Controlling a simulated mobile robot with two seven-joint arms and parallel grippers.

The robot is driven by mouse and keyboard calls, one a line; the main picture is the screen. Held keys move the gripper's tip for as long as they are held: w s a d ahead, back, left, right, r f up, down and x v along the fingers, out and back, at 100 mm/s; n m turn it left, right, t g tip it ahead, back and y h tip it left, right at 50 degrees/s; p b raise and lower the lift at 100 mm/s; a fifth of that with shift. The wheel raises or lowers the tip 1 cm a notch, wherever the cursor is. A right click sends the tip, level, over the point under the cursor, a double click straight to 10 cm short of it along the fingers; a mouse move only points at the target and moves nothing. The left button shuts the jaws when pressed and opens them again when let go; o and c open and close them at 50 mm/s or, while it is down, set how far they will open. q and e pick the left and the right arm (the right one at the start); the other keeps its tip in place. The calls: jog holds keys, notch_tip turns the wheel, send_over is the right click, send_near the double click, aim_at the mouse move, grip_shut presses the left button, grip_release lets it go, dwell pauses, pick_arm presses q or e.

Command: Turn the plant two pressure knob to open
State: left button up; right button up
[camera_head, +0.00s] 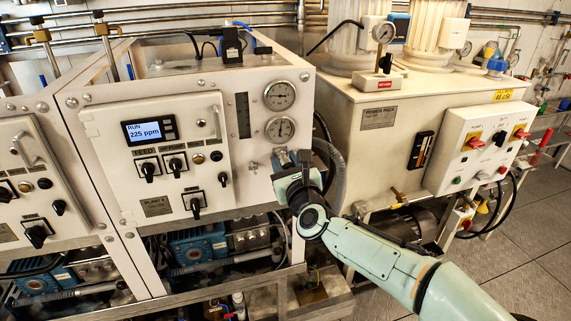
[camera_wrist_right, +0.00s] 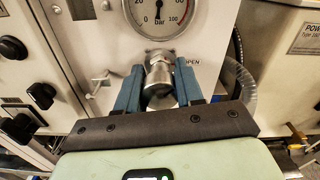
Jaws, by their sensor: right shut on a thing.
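The pressure knob is a metal cylinder below the lower gauge on the front of the plant cabinet. In the right wrist view the knob (camera_wrist_right: 160,82) sits between my two blue fingers, with part of the word OPEN printed to its right. In the head view the knob (camera_head: 281,158) is partly covered by my gripper. My right gripper (camera_head: 293,160) is shut on it; it also shows in the right wrist view (camera_wrist_right: 159,92). My left gripper is not in view.
The plant's control panel (camera_head: 107,150) with black switches and a display reading RUN 225 ppm is left of the knob. A grey hose (camera_head: 329,170) runs close to the right of my gripper. The power pack (camera_head: 362,90) stands further right.

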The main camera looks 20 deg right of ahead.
jog(key=n, duration=0.3)
jog(key=shift+b, duration=0.35)
jog(key=n, duration=0.9)
jog(key=shift+a, duration=0.1)
jog(key=n+p, duration=0.1)
jog(key=n, duration=0.4)
jog(key=n+p, duration=0.1)
jog(key=n, duration=0.3)
jog(key=shift+n, duration=0.3)
jog(key=n+p, duration=0.1)
jog(key=n, duration=0.4)
jog(key=shift+f+p, duration=0.1)
jog(key=shift+p, duration=0.25)
jog(key=n+p, duration=0.1)
jog(key=n, duration=0.3)
jog(key=shift+n, duration=0.4)
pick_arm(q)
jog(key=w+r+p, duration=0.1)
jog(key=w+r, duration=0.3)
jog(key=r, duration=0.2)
pick_arm(e)
jog(key=shift+f+n, duration=0.1)
jog(key=shift+n, duration=2.3)
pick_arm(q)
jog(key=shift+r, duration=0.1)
